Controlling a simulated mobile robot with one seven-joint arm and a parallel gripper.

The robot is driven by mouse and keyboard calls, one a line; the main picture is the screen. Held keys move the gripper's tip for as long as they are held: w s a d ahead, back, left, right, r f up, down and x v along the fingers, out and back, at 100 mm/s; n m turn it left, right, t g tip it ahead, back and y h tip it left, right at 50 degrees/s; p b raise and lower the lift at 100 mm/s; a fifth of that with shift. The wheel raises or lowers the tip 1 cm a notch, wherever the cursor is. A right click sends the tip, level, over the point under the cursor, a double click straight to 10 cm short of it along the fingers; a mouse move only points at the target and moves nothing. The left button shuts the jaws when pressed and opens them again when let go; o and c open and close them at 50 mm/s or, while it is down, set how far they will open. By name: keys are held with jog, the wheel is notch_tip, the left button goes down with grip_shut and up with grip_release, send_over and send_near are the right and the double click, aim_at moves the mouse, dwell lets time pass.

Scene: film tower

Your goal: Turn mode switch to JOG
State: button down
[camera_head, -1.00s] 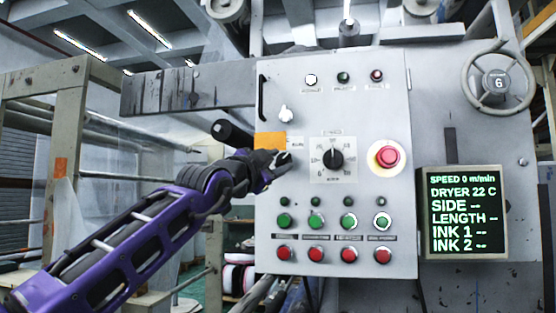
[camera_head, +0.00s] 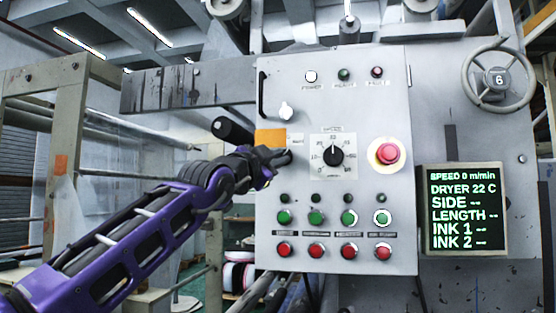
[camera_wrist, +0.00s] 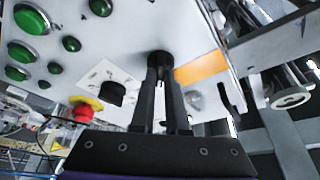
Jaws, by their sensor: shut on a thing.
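The mode switch, a small dark knob (camera_wrist: 160,58), sits on the grey control panel (camera_head: 384,120) just below an orange sticker (camera_head: 270,138). My gripper (camera_wrist: 161,78) is shut on this knob, one finger on each side of it. In the head view my gripper (camera_head: 283,158) reaches in from the left and hides most of the switch. A small white label (camera_head: 297,140) shows just above the fingertips. Its print is too small to read surely, so I cannot tell the switch's position.
A black speed dial (camera_head: 333,157) stands close to the right of my gripper, with a red emergency button (camera_head: 389,153) beyond. A white selector (camera_head: 286,110) is above. Green buttons (camera_head: 316,217) and red buttons (camera_head: 316,251) line the lower panel.

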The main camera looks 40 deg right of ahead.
jog(key=shift+s+d+f+n+t+y+b, duration=0.1)
jog(key=shift+n+t+y+b, duration=0.2)
jog(key=shift+n+t+b, duration=1.2)
jog(key=shift+s+n+t+y+b, duration=0.1)
jog(key=shift+n+t+y+b, duration=0.4)
jog(key=shift+n, duration=1.95)
jog(key=shift+d+f+n+t+y+b, duration=0.1)
jog(key=shift+n+t+b, duration=0.9)
jog(key=shift+n, duration=0.95)
jog(key=shift+r+n, duration=0.1)
jog(key=shift+n, duration=0.2)
jog(key=shift+g, duration=0.3)
jog(key=c, duration=0.9)
grip_release()
jog(key=shift+a, duration=0.1)
